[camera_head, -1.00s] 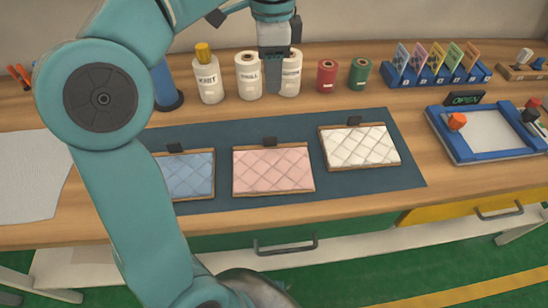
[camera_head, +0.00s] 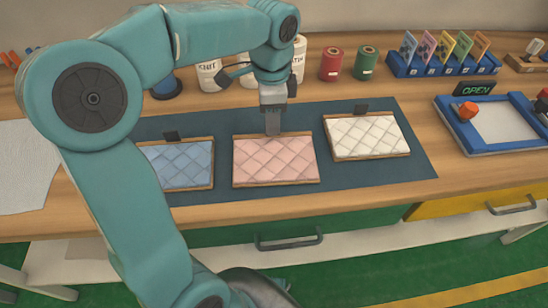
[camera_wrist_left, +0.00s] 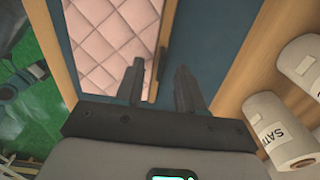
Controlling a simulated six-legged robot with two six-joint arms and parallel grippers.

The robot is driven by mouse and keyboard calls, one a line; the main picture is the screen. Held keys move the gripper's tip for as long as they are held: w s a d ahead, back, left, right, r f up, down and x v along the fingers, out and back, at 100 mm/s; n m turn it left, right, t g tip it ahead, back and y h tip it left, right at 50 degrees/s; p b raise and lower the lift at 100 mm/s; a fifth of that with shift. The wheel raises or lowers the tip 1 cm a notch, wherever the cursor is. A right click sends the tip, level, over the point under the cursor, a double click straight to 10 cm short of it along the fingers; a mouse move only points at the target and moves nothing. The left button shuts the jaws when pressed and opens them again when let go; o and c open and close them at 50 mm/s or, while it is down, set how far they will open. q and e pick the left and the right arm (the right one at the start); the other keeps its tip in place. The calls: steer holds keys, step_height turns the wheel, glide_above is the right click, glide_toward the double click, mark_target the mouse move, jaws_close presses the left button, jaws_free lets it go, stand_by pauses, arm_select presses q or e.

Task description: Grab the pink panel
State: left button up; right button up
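The pink quilted panel (camera_head: 274,160) lies flat in a wooden-edged frame on the dark blue mat (camera_head: 385,185), between the blue panel (camera_head: 182,163) and the white panel (camera_head: 365,135). In the left wrist view the pink panel (camera_wrist_left: 112,38) is at upper left. There the gripper's two fingers (camera_wrist_left: 158,82) are apart, with the panel's wooden edge seen between them. I cannot tell whether they touch it. My right gripper is not in view.
White spools stand behind my left arm, with a red spool (camera_head: 331,64) and a green spool (camera_head: 366,62) to their right. A blue card rack (camera_head: 440,70) and a blue-framed tray (camera_head: 480,150) are at right. White spools (camera_wrist_left: 278,130) also show in the left wrist view.

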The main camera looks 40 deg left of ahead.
arm_select(q)
steer(key=shift+w+f, duration=0.15)
steer(key=shift+f, duration=0.4)
steer(key=shift+c, duration=0.3)
jaws_close()
steer(key=shift+r, duration=0.15)
